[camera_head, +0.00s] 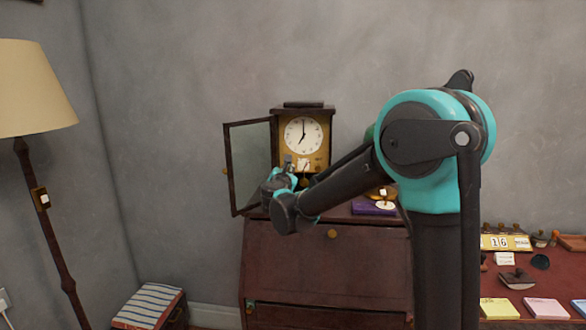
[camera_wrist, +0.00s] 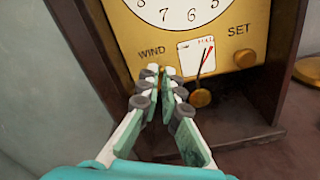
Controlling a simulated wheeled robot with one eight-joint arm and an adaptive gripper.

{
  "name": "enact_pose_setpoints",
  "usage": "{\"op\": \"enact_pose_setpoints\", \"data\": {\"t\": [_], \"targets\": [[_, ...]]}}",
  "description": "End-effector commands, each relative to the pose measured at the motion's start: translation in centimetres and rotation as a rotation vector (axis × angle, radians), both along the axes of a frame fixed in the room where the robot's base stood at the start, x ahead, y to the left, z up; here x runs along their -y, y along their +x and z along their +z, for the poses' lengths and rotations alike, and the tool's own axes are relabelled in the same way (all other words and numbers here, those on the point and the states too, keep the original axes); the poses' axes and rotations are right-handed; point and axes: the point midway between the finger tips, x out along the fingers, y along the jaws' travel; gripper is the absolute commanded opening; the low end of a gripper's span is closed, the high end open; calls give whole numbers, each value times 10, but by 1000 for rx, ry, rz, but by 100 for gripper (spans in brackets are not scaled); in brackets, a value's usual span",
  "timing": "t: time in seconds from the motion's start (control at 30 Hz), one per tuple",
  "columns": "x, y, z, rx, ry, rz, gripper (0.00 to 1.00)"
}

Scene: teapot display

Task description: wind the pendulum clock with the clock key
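The pendulum clock (camera_head: 289,154) stands on the dark red desk with its glass door (camera_head: 248,165) swung open to the left. In the wrist view its gold face plate (camera_wrist: 128,28) shows the words WIND and SET, a small gauge with a red hand, and the round pendulum bob (camera_wrist: 200,97) below. My gripper (camera_wrist: 165,76) is in front of the plate, just under WIND, its fingers nearly together. A small brass piece, which looks like the clock key (camera_wrist: 168,71), shows between the fingertips. The fingers hide most of it and the winding hole. I cannot tell whether it is seated.
The open door is close to the left of my gripper. A purple box (camera_head: 372,208) with a small item lies right of the clock on the desk (camera_head: 330,260). A floor lamp (camera_head: 30,90) stands at the far left. A red table (camera_head: 510,285) at the right holds several small things.

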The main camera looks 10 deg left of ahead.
Motion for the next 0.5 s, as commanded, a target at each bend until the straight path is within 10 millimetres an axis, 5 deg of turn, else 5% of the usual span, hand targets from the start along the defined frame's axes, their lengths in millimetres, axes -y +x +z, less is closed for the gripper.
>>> {"op": "enact_pose_setpoints", "data": {"t": [0.5], "targets": [[1,-1,-1,14,419,0,0]]}}
